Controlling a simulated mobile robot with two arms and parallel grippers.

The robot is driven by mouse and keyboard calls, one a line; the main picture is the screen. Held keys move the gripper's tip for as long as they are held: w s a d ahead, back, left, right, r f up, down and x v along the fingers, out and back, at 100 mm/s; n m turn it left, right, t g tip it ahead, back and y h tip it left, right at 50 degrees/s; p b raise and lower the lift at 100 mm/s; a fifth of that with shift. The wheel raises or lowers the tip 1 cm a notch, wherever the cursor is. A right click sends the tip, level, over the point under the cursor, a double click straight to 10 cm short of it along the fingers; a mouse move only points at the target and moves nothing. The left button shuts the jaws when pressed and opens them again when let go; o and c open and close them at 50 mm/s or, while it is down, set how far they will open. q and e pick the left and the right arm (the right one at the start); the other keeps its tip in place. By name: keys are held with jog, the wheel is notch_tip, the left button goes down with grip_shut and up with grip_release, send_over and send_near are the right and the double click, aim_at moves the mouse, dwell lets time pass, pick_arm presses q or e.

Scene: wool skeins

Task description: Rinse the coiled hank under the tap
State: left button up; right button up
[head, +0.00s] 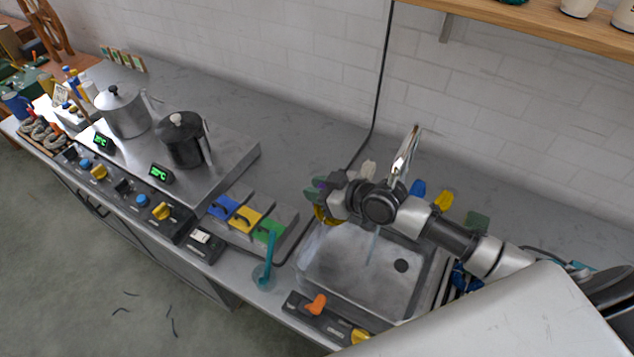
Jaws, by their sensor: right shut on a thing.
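My right gripper (324,198) is shut beside the left rear edge of the sink (340,262). A yellow curved strand (321,216), which looks like part of the coiled hank, shows just below its fingers. The rest of the held thing is mostly hidden by the gripper. The metal tap (405,152) rises behind my right wrist, and my arm covers its lower part. A thin pale stream (372,246) shows below the arm, over the basin. The held strand is left of that stream and apart from it. My left gripper is out of view.
An orange knob (316,305) sits on a panel before the sink. Two pots (184,143) (122,112) stand on the stove. Grey coils (42,133) lie far left.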

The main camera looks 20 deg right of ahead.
jog(key=shift+s+d+f+b, duration=0.4)
jog(key=shift+s+d+f, duration=0.15)
jog(key=shift+f, duration=0.1)
jog(key=shift+s+d+f+b, duration=0.6)
jog(key=shift+s+f, duration=0.1)
jog(key=shift+s, duration=0.15)
jog(key=shift+s+f+b, duration=0.1)
jog(key=shift+f+b, duration=0.25)
jog(key=shift+s+d+f+b, duration=0.3)
jog(key=shift+s+f+b, duration=0.05)
jog(key=shift+f+b, duration=0.5)
jog(key=shift+s+d+f+b, duration=0.4)
jog(key=shift+f+b, duration=0.3)
jog(key=shift+f, duration=0.15)
jog(key=shift+s+d+f+b, duration=0.25)
jog(key=shift+s+f+b, duration=0.1)
jog(key=shift+f+b, duration=0.5)
jog(key=shift+r, duration=0.15)
jog(key=shift+r+p, duration=0.3)
jog(key=shift+p, duration=0.1)
jog(key=shift+f, duration=0.15)
